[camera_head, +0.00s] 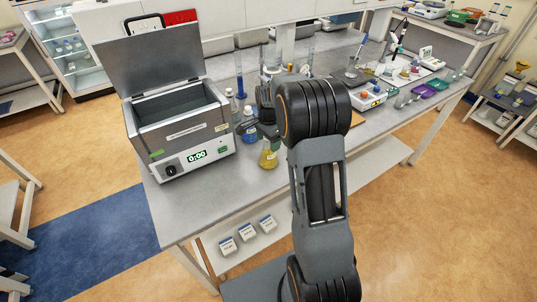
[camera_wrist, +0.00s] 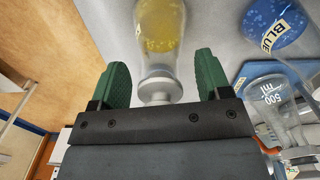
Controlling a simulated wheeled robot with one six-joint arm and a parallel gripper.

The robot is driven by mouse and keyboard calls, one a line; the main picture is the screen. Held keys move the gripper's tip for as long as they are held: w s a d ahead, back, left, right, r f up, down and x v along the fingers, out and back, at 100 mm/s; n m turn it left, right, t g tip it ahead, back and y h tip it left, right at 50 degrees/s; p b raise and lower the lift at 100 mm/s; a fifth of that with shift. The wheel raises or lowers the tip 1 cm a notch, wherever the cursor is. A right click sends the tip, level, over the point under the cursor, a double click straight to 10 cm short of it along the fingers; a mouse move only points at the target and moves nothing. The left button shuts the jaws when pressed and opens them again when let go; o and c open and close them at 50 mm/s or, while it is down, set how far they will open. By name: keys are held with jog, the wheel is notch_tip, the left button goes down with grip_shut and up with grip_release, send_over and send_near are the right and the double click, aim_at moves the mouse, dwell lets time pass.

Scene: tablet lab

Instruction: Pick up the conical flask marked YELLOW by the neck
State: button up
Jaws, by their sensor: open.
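The conical flask with yellow liquid (camera_head: 268,158) stands on the bench near its front edge, right of the metal bath. Its label is too small to read in the head view. In the wrist view the flask (camera_wrist: 161,28) has its neck and rim pointing toward my gripper. My gripper (camera_wrist: 160,62) is open, with one green finger on each side of the neck and a gap visible on both sides. In the head view my gripper (camera_head: 268,130) is just above the flask, partly hidden by my arm.
A flask marked BLUE (camera_wrist: 275,22) stands close by; it also shows in the head view (camera_head: 249,134). The open metal bath (camera_head: 182,128) stands to the left. Bare bench (camera_head: 215,188) lies in front.

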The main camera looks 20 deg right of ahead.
jog(key=shift+c, duration=0.5)
grip_shut()
jog(key=shift+r, duration=0.2)
